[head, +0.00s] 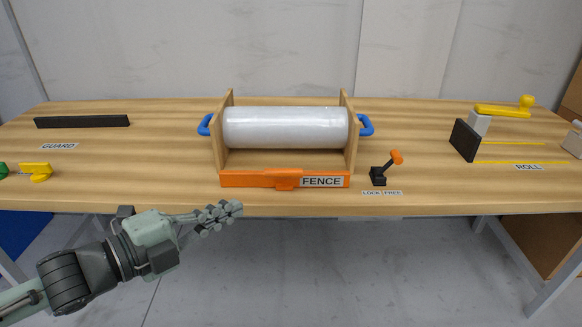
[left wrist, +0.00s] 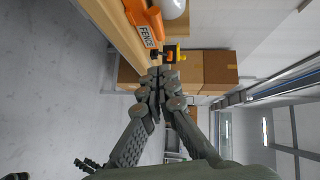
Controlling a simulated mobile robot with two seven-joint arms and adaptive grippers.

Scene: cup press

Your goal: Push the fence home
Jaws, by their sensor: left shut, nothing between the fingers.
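The orange fence (head: 260,179), labelled FENCE, lies along the front of a wooden cradle that holds a clear-white roll (head: 285,127). Blue handles stick out at both sides of the cradle. A small black lever with an orange knob (head: 396,157) stands right of the fence, behind a LOCK FREE label. My left gripper (head: 232,209) is shut and empty, in front of the table edge, below and left of the fence. In the left wrist view the shut fingers (left wrist: 160,75) point toward the table, with the fence (left wrist: 147,22) beyond them. My right gripper is out of view.
A black bar (head: 82,122) lies behind the GUARD label at left. Yellow and green pieces (head: 36,172) sit at the left front. A black plate (head: 464,140) and yellow crank (head: 503,110) stand at right by the ROLL label.

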